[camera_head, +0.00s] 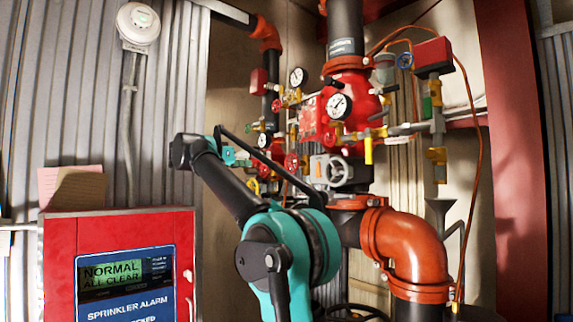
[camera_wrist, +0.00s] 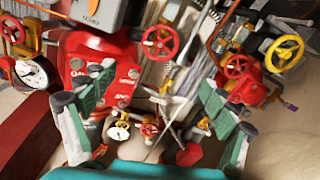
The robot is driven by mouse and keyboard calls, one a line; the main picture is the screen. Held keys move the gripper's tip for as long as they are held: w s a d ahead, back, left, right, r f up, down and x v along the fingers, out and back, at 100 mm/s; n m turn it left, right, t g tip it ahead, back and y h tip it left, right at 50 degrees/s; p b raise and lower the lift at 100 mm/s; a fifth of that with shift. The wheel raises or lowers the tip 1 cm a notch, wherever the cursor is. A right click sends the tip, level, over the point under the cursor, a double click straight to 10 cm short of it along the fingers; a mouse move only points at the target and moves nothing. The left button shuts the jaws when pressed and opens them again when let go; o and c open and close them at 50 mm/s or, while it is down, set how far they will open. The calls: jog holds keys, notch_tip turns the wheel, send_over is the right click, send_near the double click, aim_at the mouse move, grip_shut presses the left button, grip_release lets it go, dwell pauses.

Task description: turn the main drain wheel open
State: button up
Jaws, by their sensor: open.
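My gripper (camera_head: 232,157) is in front of the riser pipework, left of the small valves in the head view. In the wrist view its teal fingers (camera_wrist: 155,80) stand wide apart, with nothing between them touching. In the head view, a red wheel (camera_head: 292,162) is just right of my gripper, and a grey wheel (camera_head: 340,172) sits on a grey housing. I cannot tell which is the main drain wheel.
The red alarm valve body (camera_head: 352,100) carries a white gauge (camera_head: 339,106). An orange elbow pipe (camera_head: 408,245) fills the lower right. A red alarm panel (camera_head: 120,220) stands at left, reading normal. Thin copper tubing (camera_head: 475,120) hangs at right. Small pipes crowd the space near my gripper.

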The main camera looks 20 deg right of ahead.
aim_at(290, 162)
jog(key=x, duration=1.5)
jog(key=shift+d+f, duration=0.1)
jog(key=shift+d, duration=0.2)
jog(key=c, duration=1.2)
jog(key=shift+o, duration=0.2)
